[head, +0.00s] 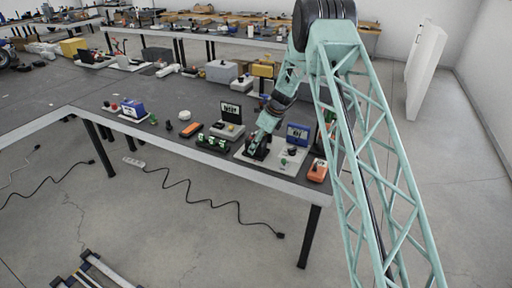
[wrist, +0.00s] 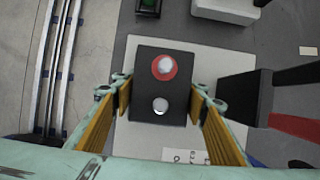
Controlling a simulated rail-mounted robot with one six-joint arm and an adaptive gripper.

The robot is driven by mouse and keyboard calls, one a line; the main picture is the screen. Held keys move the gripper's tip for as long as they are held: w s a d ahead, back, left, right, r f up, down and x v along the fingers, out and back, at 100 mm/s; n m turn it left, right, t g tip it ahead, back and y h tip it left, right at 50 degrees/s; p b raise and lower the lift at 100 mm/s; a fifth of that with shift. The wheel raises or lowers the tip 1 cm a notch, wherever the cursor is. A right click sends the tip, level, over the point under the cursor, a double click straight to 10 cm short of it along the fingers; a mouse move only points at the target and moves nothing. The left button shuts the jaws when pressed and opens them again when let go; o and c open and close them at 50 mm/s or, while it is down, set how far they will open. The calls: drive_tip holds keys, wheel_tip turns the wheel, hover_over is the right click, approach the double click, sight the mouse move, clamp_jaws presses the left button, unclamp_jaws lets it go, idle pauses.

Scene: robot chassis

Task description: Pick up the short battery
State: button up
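The short battery is most likely the dark block (wrist: 147,118) in the wrist view, with a red-ringed terminal and a plain silver terminal on top. It stands on a light plate (wrist: 135,140). My gripper (wrist: 160,100) is above it, with a yellow-padded finger on each side. The fingers are spread about as wide as the block, with only slight gaps visible; firm contact cannot be told. In the head view my gripper (head: 259,147) reaches down to the plate (head: 243,158) near the table's front edge, mostly covering the block.
A dark block with black and red parts (wrist: 240,95) stands close on the right in the wrist view. In the head view a blue device (head: 297,132) and an orange meter (head: 317,171) are to the right.

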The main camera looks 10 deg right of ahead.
drive_tip(key=c, duration=1.1)
drive_tip(key=shift+w+r, duration=0.1)
drive_tip(key=shift+r, duration=0.15)
drive_tip(key=shift+r+p, duration=0.4)
drive_tip(key=shift+r, duration=1.25)
drive_tip(key=s, duration=0.5)
drive_tip(key=s+r, duration=0.1)
drive_tip(key=s, duration=1)
drive_tip(key=shift+r, duration=0.15)
